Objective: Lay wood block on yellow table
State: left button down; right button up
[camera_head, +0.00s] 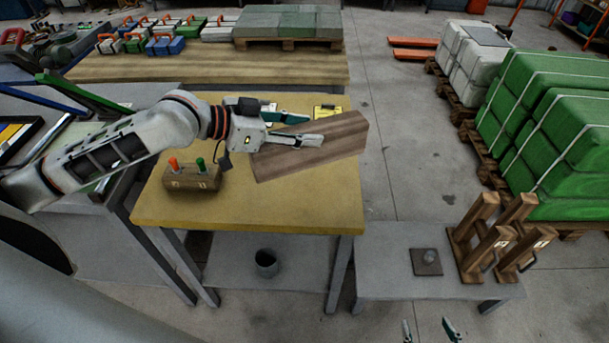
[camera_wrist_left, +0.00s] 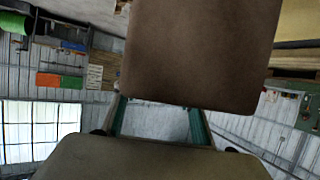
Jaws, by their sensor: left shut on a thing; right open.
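The wood block (camera_head: 340,142) is a long brown plank, seen over the right part of the yellow table (camera_head: 260,212) in the head view. My left gripper (camera_head: 314,130) is shut on it, one finger lying across its near face. The block slants, its right end reaching past the table's right edge. I cannot tell whether it touches the tabletop. In the left wrist view the block (camera_wrist_left: 200,50) fills the upper middle, beyond the green-edged fingers (camera_wrist_left: 160,122). My right gripper (camera_head: 428,331) is open and empty at the bottom edge of the head view, with only its fingertips showing.
A wooden holder (camera_head: 192,180) with a red and a green handle stands on the table's left part. A yellow clipboard (camera_head: 328,112) lies near the back edge. The table's front is clear. A low grey bench (camera_head: 385,275) with wooden stands (camera_head: 480,240) is at right.

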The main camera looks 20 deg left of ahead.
aim_at(258, 172)
pick_arm(q)
notch_tip(258, 172, down, 13)
jog(key=b, duration=0.1)
jog(key=shift+b, duration=0.3)
jog(key=shift+d+f, duration=0.1)
jog(key=c, duration=1.2)
grip_release()
jog(key=shift+f, duration=0.15)
jog(key=shift+s+a+r, duration=0.1)
jog(key=shift+a+r, duration=0.1)
jog(key=b+v, duration=0.1)
jog(key=v, duration=0.8)
jog(key=shift+s+a, duration=0.1)
jog(key=shift+a, duration=0.05)
jog(key=shift+b+v, duration=0.55)
jog(key=shift+v, duration=0.55)
jog(key=shift+r, duration=0.1)
